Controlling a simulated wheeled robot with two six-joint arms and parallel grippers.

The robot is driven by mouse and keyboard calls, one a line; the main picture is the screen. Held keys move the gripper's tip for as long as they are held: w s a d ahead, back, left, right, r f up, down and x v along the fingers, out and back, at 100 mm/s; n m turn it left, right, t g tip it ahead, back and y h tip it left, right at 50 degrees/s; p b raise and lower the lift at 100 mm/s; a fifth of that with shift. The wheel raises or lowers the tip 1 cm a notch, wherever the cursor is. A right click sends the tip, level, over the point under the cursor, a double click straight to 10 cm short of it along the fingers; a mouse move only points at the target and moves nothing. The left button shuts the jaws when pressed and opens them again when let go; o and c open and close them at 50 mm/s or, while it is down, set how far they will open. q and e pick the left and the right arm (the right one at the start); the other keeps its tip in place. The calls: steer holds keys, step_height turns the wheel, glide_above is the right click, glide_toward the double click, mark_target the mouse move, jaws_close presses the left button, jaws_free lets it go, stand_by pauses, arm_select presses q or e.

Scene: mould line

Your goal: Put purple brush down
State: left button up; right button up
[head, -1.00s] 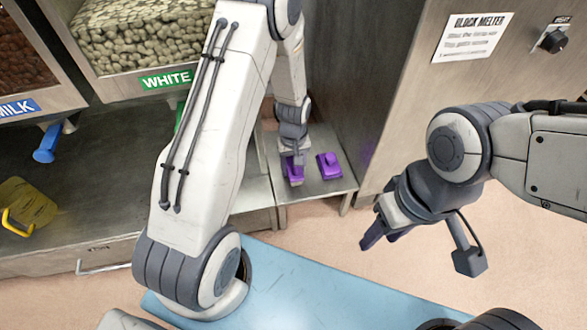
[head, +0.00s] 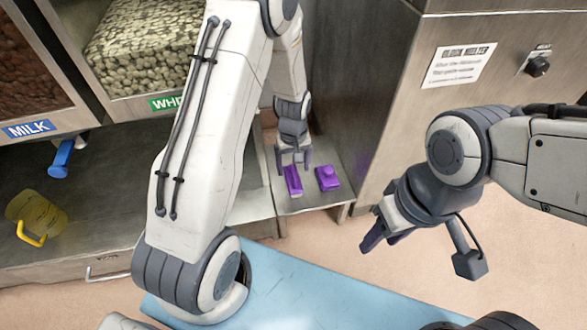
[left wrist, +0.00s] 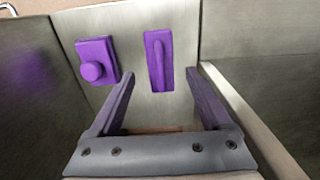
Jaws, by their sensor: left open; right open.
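The purple brush (head: 293,181), a long block with a raised bar handle, lies flat on the small metal shelf (head: 312,201) between the hopper counter and the melter cabinet. It also shows in the left wrist view (left wrist: 158,62), just beyond the fingertips. My left gripper (head: 294,160) is open and empty above and behind the brush, apart from it. The left wrist view also shows the open jaws (left wrist: 166,85). My right gripper (head: 374,236) is open and empty, out over the floor in front of the cabinet.
A second purple item with a round knob (head: 328,178) lies beside the brush, with a gap between them. The metal cabinet (head: 400,120) walls the shelf on the right. A yellow-handled jug (head: 37,218) stands on the counter at left. A blue surface (head: 300,285) lies in front.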

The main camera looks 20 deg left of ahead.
mark_target(294, 173)
arm_select(q)
step_height(294, 173, up, 5)
steer(key=shift+d+p, duration=0.1)
steer(key=shift+p, duration=0.95)
steer(key=s+d+r+m, duration=0.8)
steer(key=s+d+r, duration=0.35)
steer(key=r, duration=0.25)
steer(key=s+d+r+m+h, duration=0.1)
steer(key=s+r+m, duration=0.4)
steer(key=s, duration=0.7)
steer(key=shift+d+r+m, duration=0.3)
steer(key=shift+d+m, duration=0.3)
steer(key=shift+d, duration=0.05)
arm_select(e)
step_height(294, 173, up, 3)
steer(key=shift+r, duration=0.1)
arm_select(q)
step_height(294, 173, up, 47)
steer(key=p, duration=4.7)
steer(key=shift+r, duration=0.2)
arm_select(e)
step_height(294, 173, up, 47)
steer(key=shift+r, duration=0.15)
